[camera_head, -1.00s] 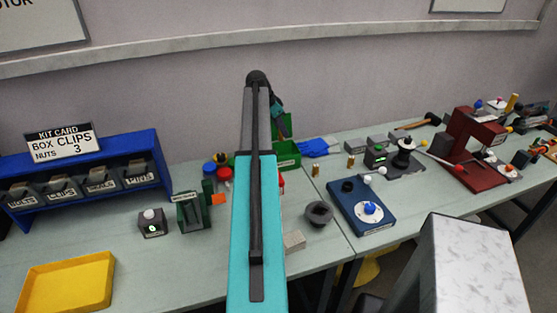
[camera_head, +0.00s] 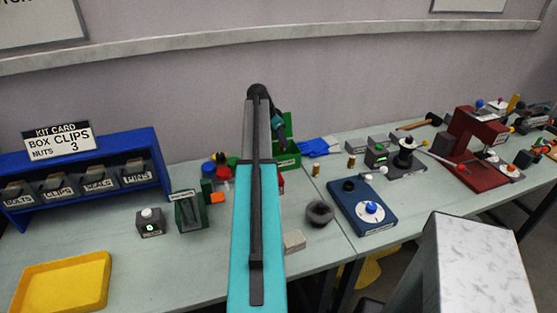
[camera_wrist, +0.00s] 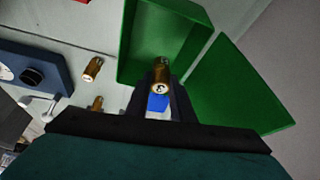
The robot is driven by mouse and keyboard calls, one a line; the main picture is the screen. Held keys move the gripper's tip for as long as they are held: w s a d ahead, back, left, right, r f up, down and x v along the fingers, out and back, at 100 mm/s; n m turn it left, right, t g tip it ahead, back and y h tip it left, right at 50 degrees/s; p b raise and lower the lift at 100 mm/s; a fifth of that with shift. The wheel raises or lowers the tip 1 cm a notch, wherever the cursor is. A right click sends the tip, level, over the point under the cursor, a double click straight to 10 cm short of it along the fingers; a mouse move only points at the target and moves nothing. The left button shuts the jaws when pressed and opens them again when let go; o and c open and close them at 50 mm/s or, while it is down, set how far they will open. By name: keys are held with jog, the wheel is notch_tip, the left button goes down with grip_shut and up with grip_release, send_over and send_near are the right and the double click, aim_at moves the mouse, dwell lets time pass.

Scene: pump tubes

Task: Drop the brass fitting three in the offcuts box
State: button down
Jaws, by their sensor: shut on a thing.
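My gripper (camera_wrist: 161,88) is shut on a brass fitting marked 3 (camera_wrist: 162,77) in the wrist view. The fitting sits between the fingertips, over the opening of a green box (camera_wrist: 200,24). I cannot tell how far it is above the box floor. A green panel (camera_wrist: 240,88) stands out from one side of the box. In the head view the green box (camera_head: 289,160) is partly hidden behind my arm, and its label is too small to read surely. The fingertips and held fitting are hidden there.
Two other brass fittings (camera_wrist: 93,68) stand beside the box; they also show in the head view (camera_head: 315,169). Blue gloves (camera_head: 314,147) lie behind them. A blue device (camera_head: 362,207) and a dark round cup (camera_head: 320,212) are nearer. A yellow tray (camera_head: 62,284) is at front left.

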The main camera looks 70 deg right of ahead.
jog(key=c, duration=1.5)
grip_release()
jog(key=shift+o, duration=0.2)
jog(key=shift+r, duration=0.1)
jog(key=b+v, duration=0.3)
jog(key=v, duration=1)
jog(key=shift+r+b, duration=0.3)
jog(key=shift+w+a, duration=0.15)
jog(key=shift+w, duration=0.1)
